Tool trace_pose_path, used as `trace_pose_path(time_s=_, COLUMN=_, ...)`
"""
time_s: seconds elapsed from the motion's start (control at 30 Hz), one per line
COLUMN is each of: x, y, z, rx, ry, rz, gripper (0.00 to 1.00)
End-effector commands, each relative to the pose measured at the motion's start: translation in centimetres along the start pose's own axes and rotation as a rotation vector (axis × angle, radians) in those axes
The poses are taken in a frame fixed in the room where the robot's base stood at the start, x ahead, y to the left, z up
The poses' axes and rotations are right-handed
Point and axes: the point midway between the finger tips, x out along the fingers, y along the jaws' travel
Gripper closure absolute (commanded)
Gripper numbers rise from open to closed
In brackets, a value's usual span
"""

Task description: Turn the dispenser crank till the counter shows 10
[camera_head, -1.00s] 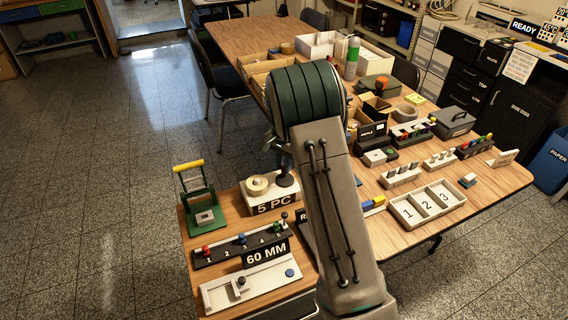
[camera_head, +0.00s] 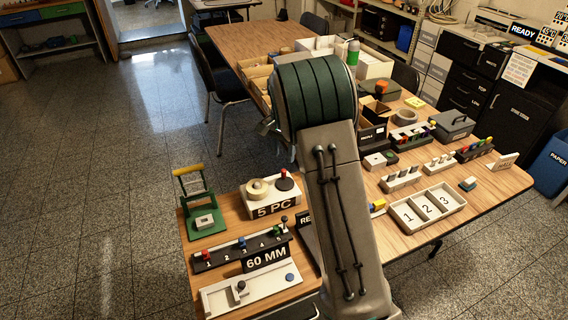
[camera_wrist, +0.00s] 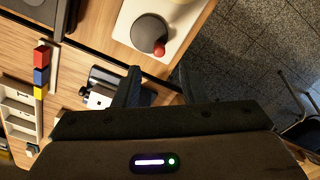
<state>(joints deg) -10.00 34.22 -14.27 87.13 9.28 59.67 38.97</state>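The dispenser (camera_head: 268,201) is a white box near the table's left end, with a cream roll on top and a "5 PC" sign in front. Its crank (camera_head: 284,182) is a dark disc with a red knob (camera_head: 283,172). In the wrist view the crank is a dark grey disc (camera_wrist: 147,31) on the white box top (camera_wrist: 180,17), with the red knob (camera_wrist: 158,48) on its edge. My gripper (camera_wrist: 158,74) is open and empty, its fingertips apart from the knob in the picture. In the head view my arm mostly hides it. I see no readable counter number.
A black rail with colored pegs (camera_head: 217,256) and a white slide gauge (camera_head: 258,291) lie in front of the dispenser. A green press with a yellow handle (camera_head: 208,227) stands left. A numbered tray (camera_head: 455,208) and several racks lie right of my arm.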

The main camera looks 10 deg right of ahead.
Motion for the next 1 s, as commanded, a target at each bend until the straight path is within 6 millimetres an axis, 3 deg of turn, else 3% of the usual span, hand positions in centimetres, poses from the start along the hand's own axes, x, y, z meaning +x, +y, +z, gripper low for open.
trace_pose_path(time_s=0.1, x=-2.9, y=-0.1, z=-0.1, rx=0.000, ry=0.003, rz=-0.003, gripper=0.62)
trace_pose_path(time_s=0.33, x=-6.4, y=-0.1, z=0.0, rx=0.001, ry=0.002, rz=-0.002, gripper=0.62)
trace_pose_path(time_s=0.5, x=-7.4, y=-0.1, z=0.0, rx=0.000, ry=0.001, rz=-0.001, gripper=0.62)
trace_pose_path(time_s=0.87, x=-7.4, y=-0.1, z=0.0, rx=0.000, ry=0.001, rz=0.000, gripper=0.62)
trace_pose_path(time_s=1.0, x=-8.8, y=1.4, z=1.0, rx=-0.034, ry=0.004, rz=-0.019, gripper=0.62)
